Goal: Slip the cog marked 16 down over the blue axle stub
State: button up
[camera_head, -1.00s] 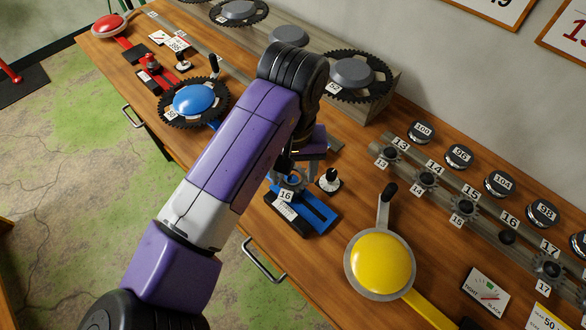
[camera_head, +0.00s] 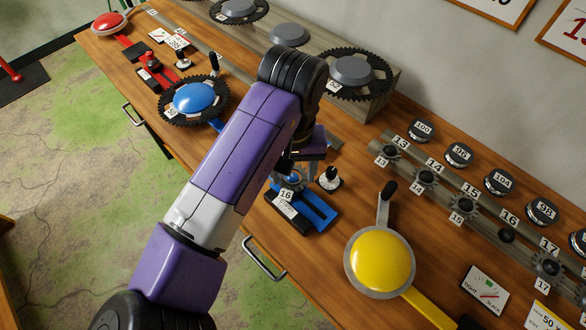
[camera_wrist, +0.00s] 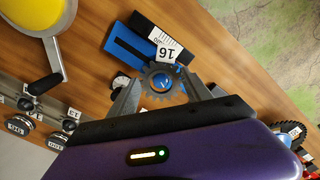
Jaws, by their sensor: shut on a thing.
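The cog marked 16 (camera_wrist: 158,72) is a small grey toothed ring with a white tag. My gripper (camera_wrist: 163,86) is shut on it, with one finger at each side. In the wrist view the blue axle stub (camera_wrist: 164,82) shows inside the cog's hole, so the cog is lined up with it. I cannot tell how far down around the stub the cog sits. In the head view the cog (camera_head: 296,183) is partly hidden by my arm, at the far end of the blue slotted base (camera_head: 318,208).
A black-knobbed white post (camera_head: 329,180) stands close right of the cog. The yellow disc with a crank (camera_head: 381,262) is to the right. Behind it, a rail holds several cogs, with the spot by tag 16 (camera_head: 508,236) bare of a cog. A blue-capped chainring (camera_head: 194,99) is left.

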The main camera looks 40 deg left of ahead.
jog(key=shift+f, duration=0.2)
jog(key=o, duration=1.4)
jog(key=shift+o, duration=0.2)
jog(key=shift+r, duration=0.1)
notch_tip(320, 180, up, 8)
jog(key=b, duration=0.1)
jog(key=shift+f, duration=0.2)
